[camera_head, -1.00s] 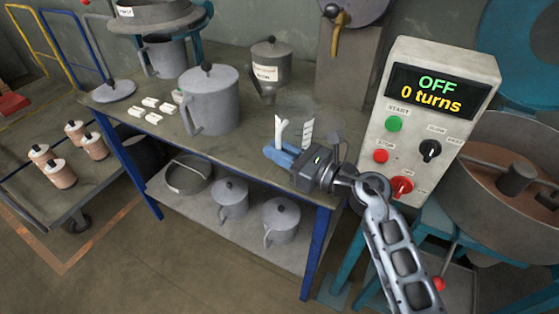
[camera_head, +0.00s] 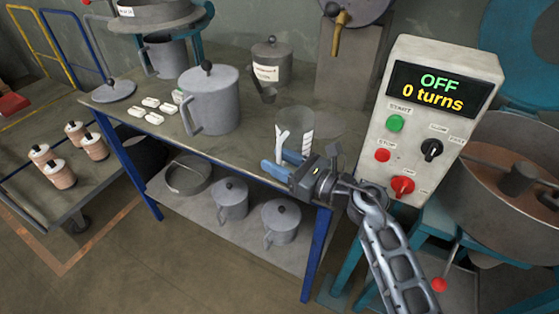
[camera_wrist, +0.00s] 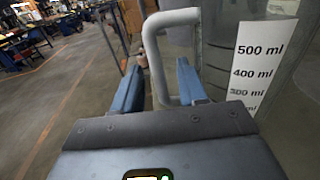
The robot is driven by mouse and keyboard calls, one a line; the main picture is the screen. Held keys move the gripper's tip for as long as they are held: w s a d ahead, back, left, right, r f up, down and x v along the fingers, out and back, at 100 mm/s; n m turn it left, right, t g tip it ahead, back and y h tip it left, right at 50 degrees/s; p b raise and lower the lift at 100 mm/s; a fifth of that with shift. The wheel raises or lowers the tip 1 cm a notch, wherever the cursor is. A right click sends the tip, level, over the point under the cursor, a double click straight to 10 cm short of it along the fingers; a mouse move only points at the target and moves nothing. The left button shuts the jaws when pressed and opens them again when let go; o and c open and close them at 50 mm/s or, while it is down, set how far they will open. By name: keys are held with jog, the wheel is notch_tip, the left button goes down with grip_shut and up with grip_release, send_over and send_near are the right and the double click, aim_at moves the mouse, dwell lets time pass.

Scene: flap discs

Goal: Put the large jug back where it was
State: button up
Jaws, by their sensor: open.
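A clear measuring jug (camera_head: 296,119) with a pale handle (camera_head: 281,143) and a white scale strip stands near the front right of the workbench; its base is hidden behind my gripper. My gripper (camera_head: 280,163) is open, its blue fingers at the handle. In the wrist view, the jug's handle (camera_wrist: 151,48) is between and just beyond the two fingers, and the strip (camera_wrist: 260,65) reads 500 ml at its top. I cannot tell whether a finger touches the handle. A large grey lidded jug (camera_head: 212,103) stands on the bench to the left, handle toward the front.
A control box (camera_head: 440,120) showing OFF, 0 turns, rises close right of my gripper. Two lidded jugs stand on the lower shelf (camera_head: 195,210).

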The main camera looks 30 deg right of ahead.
jog(key=shift+r, duration=0.1)
jog(key=shift+s+d, duration=0.1)
jog(key=shift+s, duration=0.05)
jog(key=b+v, duration=0.1)
jog(key=v, duration=1)
jog(key=shift+s+d+r, duration=0.1)
jog(key=shift+s+d, duration=0.1)
jog(key=shift+s, duration=0.1)
jog(key=s+a+r+n+h, duration=0.1)
jog(key=s+n+h, duration=0.2)
jog(key=s+n, duration=0.7)
jog(key=s+a+r+n+h, duration=0.2)
jog(key=s+n+h, duration=0.1)
jog(key=s+n, duration=0.7)
jog(key=s+a+r+n+g+h, duration=0.1)
jog(key=s+a+n+h, duration=0.1)
jog(key=s+n, duration=0.8)
jog(key=shift+s+a+h, duration=0.25)
jog(key=shift+s+h, duration=0.15)
jog(key=shift+s, duration=0.85)
